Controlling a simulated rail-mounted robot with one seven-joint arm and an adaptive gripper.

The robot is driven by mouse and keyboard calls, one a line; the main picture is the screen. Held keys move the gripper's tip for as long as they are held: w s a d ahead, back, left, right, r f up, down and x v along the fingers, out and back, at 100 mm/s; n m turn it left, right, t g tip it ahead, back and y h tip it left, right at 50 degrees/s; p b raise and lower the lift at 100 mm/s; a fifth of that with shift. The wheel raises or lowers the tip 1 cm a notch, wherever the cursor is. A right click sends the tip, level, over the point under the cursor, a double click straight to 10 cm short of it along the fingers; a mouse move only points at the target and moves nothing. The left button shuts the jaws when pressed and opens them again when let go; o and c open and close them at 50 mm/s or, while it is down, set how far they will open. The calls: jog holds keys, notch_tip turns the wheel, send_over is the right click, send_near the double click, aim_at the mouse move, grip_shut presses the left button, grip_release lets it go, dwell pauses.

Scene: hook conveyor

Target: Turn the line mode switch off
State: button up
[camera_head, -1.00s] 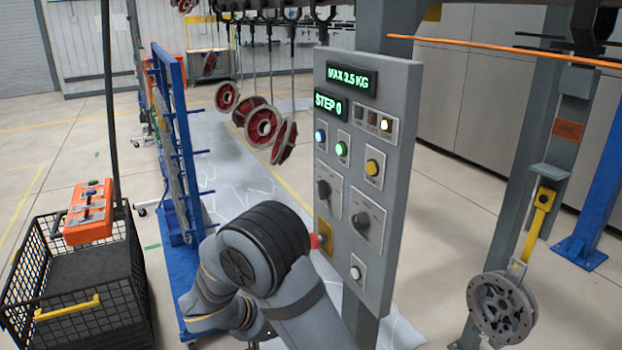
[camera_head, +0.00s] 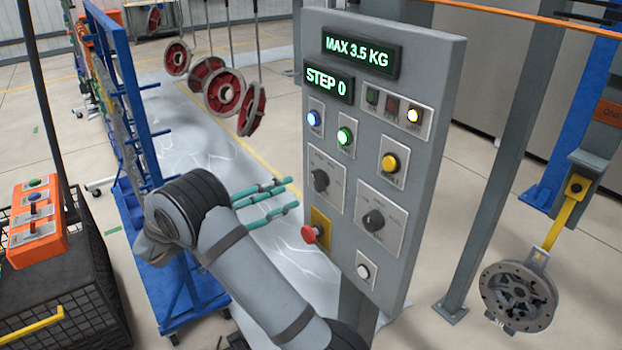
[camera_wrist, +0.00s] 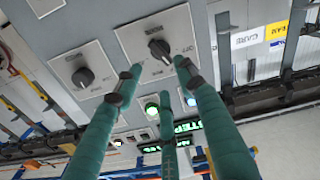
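The grey control panel (camera_head: 440,110) has two black rotary switches. The upper-left switch (camera_head: 320,180) and the lower-right switch (camera_head: 374,220) sit on pale plates whose labels I cannot read, so I cannot tell which is line mode. My gripper (camera_head: 284,192) has three teal fingers, spread and empty, pointing at the panel left of the upper-left switch and apart from it. In the wrist view, which shows the panel upside down, the upper-left switch (camera_wrist: 160,49) appears between the tips of my gripper (camera_wrist: 158,72); the lower-right switch (camera_wrist: 82,76) is to the left.
A red emergency button (camera_head: 309,234) sticks out below the switches. Red wheels (camera_head: 222,91) hang behind; a blue rack (camera_head: 115,70) stands left.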

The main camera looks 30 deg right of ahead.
aim_at(315, 180)
jog(key=d+p, duration=0.1)
jog(key=d, duration=0.2)
jog(key=d+p, duration=0.1)
jog(key=d, duration=0.2)
jog(key=w+d+p, duration=0.1)
jog(key=d, duration=0.2)
jog(key=shift+w, duration=0.1)
jog(key=shift+c, duration=0.2)
grip_shut()
jog(key=shift+a, duration=0.1)
